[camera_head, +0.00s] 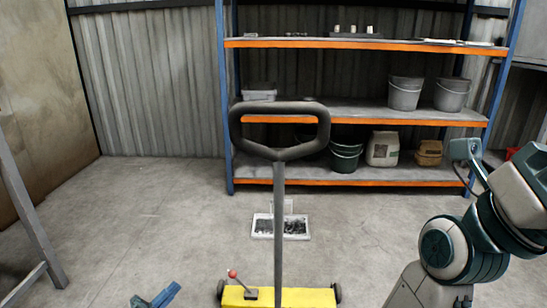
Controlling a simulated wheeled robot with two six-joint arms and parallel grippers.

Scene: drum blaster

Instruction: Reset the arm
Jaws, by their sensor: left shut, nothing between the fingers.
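My left gripper (155,298) shows only as small blue tips at the bottom edge, left of centre. It is shut and holds nothing, and the rest of that arm is below the picture. The tips are apart from the yellow cart, to its left. My right arm (450,245) stands bent at the right edge, with pale and dark green links. I cannot make out its gripper.
A yellow wheeled cart (300,298) with a tall dark handle (279,200) and a red-knobbed lever (233,274) stands at front centre. A white tray (262,234) lies behind it. A shelf rack (350,44) stands at the back.

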